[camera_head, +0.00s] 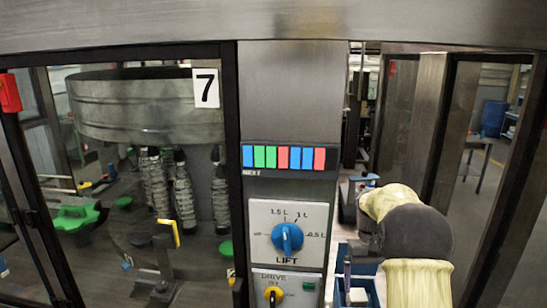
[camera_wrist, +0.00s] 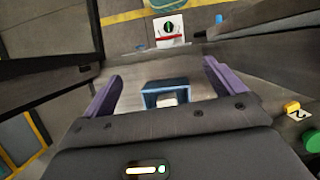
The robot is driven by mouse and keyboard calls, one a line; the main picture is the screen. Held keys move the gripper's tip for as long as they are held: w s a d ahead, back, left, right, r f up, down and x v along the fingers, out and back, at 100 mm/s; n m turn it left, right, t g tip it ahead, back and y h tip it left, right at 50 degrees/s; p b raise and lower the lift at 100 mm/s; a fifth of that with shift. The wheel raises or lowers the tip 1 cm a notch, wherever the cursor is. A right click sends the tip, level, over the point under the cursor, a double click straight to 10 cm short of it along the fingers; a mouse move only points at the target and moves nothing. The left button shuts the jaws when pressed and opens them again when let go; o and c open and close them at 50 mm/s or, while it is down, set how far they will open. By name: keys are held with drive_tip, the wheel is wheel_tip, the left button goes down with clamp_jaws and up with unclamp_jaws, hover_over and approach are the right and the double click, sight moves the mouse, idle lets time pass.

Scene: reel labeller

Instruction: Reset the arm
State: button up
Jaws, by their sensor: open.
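My arm (camera_head: 412,232), with cream covers and a dark joint, reaches in at the right of the head view, beside the control column. My gripper (camera_wrist: 163,72) shows in the wrist view with its two purple fingers spread wide apart. Nothing is held between them. Beyond the fingers, a blue open box (camera_wrist: 150,97) with a whitish block (camera_wrist: 168,100) in it sits on a grey surface. In the head view the fingers are hard to make out behind the arm.
Dark frame posts stand close to the arm's right.

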drive_tip(key=s+a+f+t+b, duration=0.2)
drive_tip(key=s+a+f, duration=0.1)
drive_tip(key=s, duration=0.3)
drive_tip(key=s+a+f+t+b, duration=0.2)
drive_tip(key=s+a+f, duration=0.1)
drive_tip(key=s, duration=0.4)
drive_tip(key=s+a+f+t+b, duration=0.2)
drive_tip(key=s+a+f, duration=0.1)
drive_tip(key=s, duration=0.4)
drive_tip(key=shift+s+a+f+n+t, duration=0.25)
drive_tip(key=shift+a+f+n+t, duration=0.05)
drive_tip(key=shift+a, duration=0.1)
